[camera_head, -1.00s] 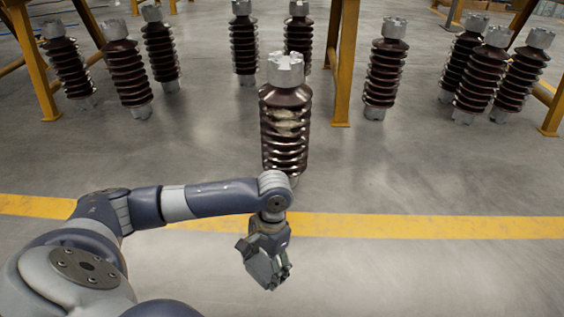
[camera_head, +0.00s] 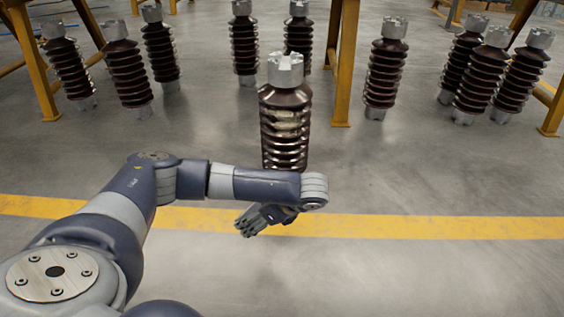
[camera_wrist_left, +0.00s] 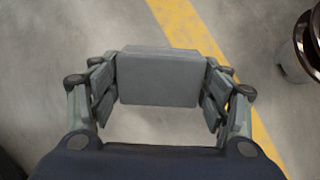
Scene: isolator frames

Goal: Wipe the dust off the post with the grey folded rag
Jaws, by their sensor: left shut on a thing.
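The post (camera_head: 286,112) is a dark brown ribbed insulator with a grey metal cap, upright on the floor in the middle of the head view. Pale dust shows on its upper ribs. Its lower end is hidden behind my left arm. My left gripper (camera_head: 250,222) is in front of the post and below it in the picture, apart from it. In the left wrist view the gripper is shut on the grey folded rag (camera_wrist_left: 158,77), which spans between its fingers. The post's edge shows at the right of that view (camera_wrist_left: 308,45). My right gripper is not in view.
Several similar insulators stand behind, at left (camera_head: 126,72), centre and right (camera_head: 385,70). Yellow frame legs (camera_head: 343,70) stand among them. A yellow floor line (camera_head: 430,226) crosses in front of the post. The floor around the post is clear.

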